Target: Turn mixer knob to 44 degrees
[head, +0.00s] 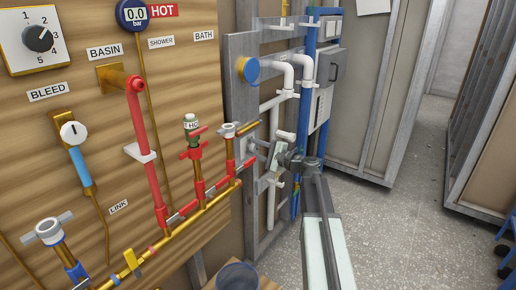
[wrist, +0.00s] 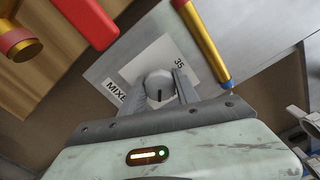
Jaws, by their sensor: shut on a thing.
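The mixer knob (wrist: 158,82) is a small round grey knob with a dark pointer mark, which lies towards my gripper's palm. It sits in front of a white label plate (wrist: 146,62) that reads "MIXE…", partly covered, and "35". My gripper (wrist: 161,90) has one finger on each side of the knob and is shut on it. In the head view my gripper (head: 284,158) reaches to the pipe frame right of the wooden panel. The knob cannot be made out there.
A wooden panel (head: 90,110) with red and brass pipes, valves and a gauge stands at left. White and blue pipes (head: 308,85) rise just behind my gripper. A brass pipe (wrist: 205,45) and a red part (wrist: 88,20) lie close to the knob.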

